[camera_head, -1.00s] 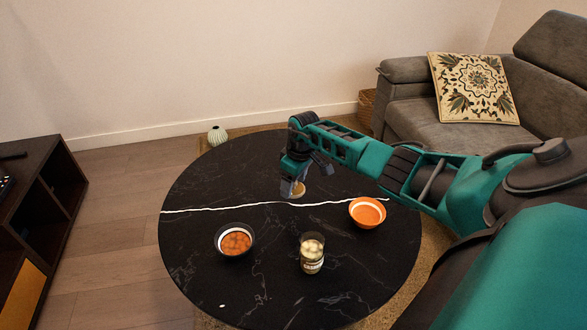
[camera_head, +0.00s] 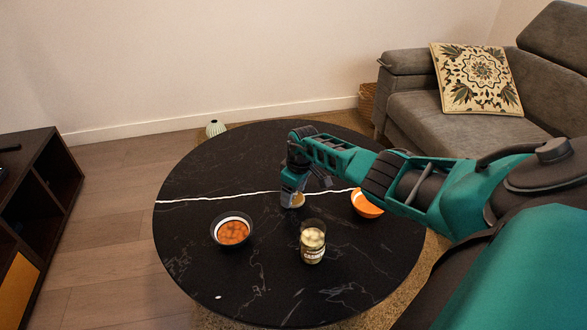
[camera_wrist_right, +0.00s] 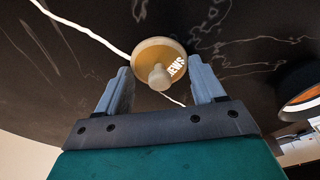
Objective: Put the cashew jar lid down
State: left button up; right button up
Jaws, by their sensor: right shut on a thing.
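The cashew jar lid (camera_head: 298,201) is a round tan disc; in the right wrist view the lid (camera_wrist_right: 152,50) shows a pale knob and part of a printed label. My right gripper (camera_head: 293,196) is low over the black table, shut on the lid. In the right wrist view its two fingers (camera_wrist_right: 160,72) stand either side of the knob. Whether the lid touches the table I cannot tell. The glass cashew jar (camera_head: 312,246) stands upright without its lid, with pale contents, in front of and slightly right of the lid. My left gripper is not in view.
The round black marble table (camera_head: 190,235) has a dark bowl (camera_head: 232,231) of orange-brown pieces at the left. An orange bowl (camera_head: 366,206) stands at the right, partly hidden by my arm. The far left of the tabletop is clear.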

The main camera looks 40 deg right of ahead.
jog(key=o, duration=1)
jog(key=shift+f, duration=0.1)
